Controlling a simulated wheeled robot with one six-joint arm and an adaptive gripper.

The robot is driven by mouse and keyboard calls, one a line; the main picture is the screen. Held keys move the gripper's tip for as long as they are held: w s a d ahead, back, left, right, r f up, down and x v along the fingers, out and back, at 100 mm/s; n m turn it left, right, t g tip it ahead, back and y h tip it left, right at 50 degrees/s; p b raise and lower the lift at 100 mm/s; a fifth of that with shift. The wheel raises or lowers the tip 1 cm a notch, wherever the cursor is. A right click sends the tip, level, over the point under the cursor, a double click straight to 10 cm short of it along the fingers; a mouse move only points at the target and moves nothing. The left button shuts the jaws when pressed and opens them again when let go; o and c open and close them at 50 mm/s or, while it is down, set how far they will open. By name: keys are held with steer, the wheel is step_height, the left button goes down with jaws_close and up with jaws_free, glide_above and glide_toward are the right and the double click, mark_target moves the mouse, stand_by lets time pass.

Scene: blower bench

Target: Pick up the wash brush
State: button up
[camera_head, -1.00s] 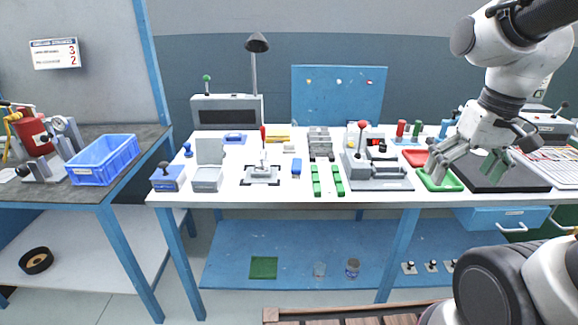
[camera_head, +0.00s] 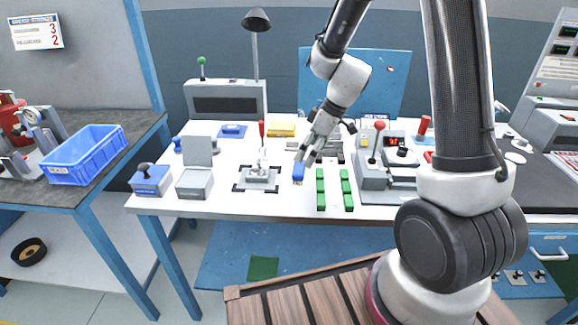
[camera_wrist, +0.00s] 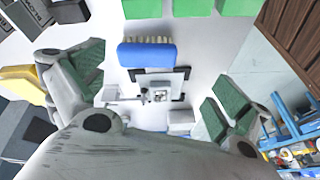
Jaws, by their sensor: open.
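The wash brush has a blue block back. In the head view the brush (camera_head: 298,173) lies on the white bench, left of the green bars. In the wrist view the brush (camera_wrist: 158,55) lies crosswise near the top middle, with pale bristles along its upper side. My gripper (camera_head: 308,152) hangs over the bench at the brush, partly overlapping it in the head view. In the wrist view my gripper (camera_wrist: 152,98) is open and empty, with green-padded fingers wide apart. The brush shows between and ahead of the fingers, apart from them. The exact height gap cannot be told.
Green bars (camera_head: 320,190) stand close right of the brush. A grey fixture with a red-tipped lever (camera_head: 262,175) is on the left. A red-knobbed press (camera_head: 374,165) is on the right. A yellow block (camera_head: 282,129) lies behind. The bench front edge is near.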

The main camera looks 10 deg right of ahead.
mark_target(300, 167)
steer(key=w+f+n, duration=0.1)
steer(key=f, duration=0.1)
steer(key=w+a+f+n, duration=0.1)
steer(key=f, duration=0.2)
steer(key=a+f, duration=0.1)
steer(key=f, duration=0.1)
steer(key=shift+w+a+f+n+t, duration=0.15)
steer(key=shift+w+n+t, duration=0.15)
steer(key=shift+w+n, duration=0.1)
steer(key=shift+c, duration=0.2)
steer(key=c, duration=0.9)
